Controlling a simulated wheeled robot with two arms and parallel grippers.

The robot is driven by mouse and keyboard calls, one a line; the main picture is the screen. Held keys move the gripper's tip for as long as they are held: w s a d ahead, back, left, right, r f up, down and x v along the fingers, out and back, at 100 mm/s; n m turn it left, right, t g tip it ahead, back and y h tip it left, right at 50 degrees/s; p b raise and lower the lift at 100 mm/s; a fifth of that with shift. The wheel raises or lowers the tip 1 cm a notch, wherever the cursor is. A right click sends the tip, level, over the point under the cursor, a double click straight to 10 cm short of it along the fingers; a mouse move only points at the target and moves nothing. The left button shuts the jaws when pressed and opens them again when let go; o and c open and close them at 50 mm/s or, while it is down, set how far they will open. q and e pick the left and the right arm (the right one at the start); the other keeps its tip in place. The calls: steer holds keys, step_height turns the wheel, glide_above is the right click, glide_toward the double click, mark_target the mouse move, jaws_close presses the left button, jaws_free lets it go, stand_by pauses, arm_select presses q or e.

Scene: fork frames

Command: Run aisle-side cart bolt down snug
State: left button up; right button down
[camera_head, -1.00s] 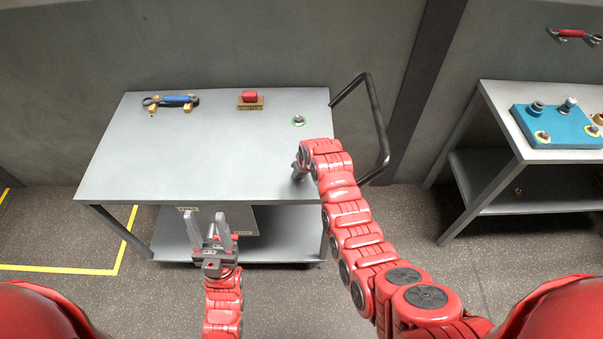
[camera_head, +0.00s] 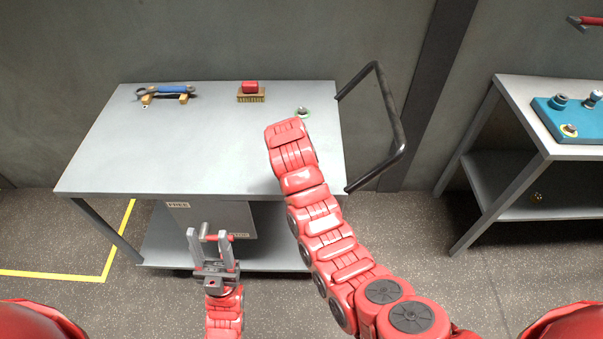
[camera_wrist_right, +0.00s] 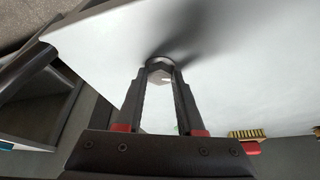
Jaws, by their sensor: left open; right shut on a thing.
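The grey cart (camera_head: 180,140) stands in front of me with a black handle (camera_head: 399,130) on its right end. In the right wrist view, my right gripper (camera_wrist_right: 160,66) is shut on a dark six-sided bolt head (camera_wrist_right: 159,76) at the cart's top. How far the bolt sits down is hidden. In the head view my own right arm covers that gripper and bolt. My left gripper (camera_head: 213,236) is open, fingers up, in front of the cart's near edge.
A blue-handled wrench (camera_head: 175,89) lies on yellow rests at the back left of the cart. A red-backed brush (camera_head: 250,88) lies at the back middle. A stand (camera_head: 520,88) with a teal block (camera_head: 562,125) is to the right. The cart's left and middle are clear.

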steer(key=shift+w+m+b, duration=0.1)
steer(key=shift+m+b, duration=0.4)
steer(key=shift+b, duration=0.15)
steer(key=shift+r, duration=0.1)
steer(key=c, duration=0.5)
jaws_free()
steer(key=shift+a, duration=0.1)
